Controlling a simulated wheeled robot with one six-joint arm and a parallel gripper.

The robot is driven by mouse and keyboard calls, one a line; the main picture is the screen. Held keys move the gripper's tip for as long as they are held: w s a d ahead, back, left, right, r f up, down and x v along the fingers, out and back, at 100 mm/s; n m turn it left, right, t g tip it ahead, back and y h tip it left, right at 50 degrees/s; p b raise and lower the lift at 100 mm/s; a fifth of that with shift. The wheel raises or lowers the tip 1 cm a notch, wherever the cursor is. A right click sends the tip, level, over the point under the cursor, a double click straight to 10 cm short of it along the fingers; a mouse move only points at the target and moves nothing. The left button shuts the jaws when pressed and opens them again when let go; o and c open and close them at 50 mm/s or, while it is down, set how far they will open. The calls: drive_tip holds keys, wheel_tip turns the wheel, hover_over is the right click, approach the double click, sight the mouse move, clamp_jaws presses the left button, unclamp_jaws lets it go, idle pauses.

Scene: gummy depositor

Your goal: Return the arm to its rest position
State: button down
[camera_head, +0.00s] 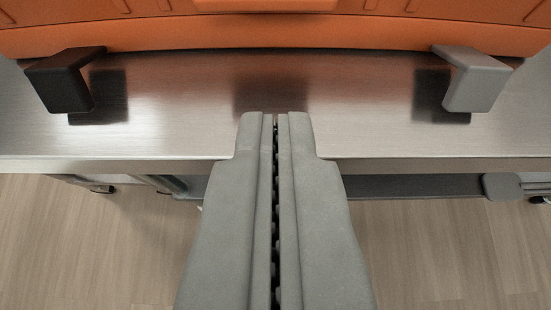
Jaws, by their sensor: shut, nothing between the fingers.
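My gripper (276,118) is in the lower middle of the camera view. Its two grey fingers lie side by side, shut, with only a thin dark gap and nothing held between them. The fingertips point away from me, over the front part of a brushed metal table (180,135) in the picture. The height of the fingertips above the metal cannot be told. The rest of my arm is out of view.
An orange body (275,35) spans the back of the table. A black bracket-like part (62,80) sticks out at left and a grey one (472,80) at right. Wood-look floor (100,245) lies in front, with a dark bar (420,186) under the table edge.

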drive_tip(key=s+r+t, duration=0.5)
drive_tip(key=s+r, duration=0.4)
drive_tip(key=r, duration=0.5)
drive_tip(key=shift+s+r+t, duration=0.2)
drive_tip(key=shift+t, duration=0.1)
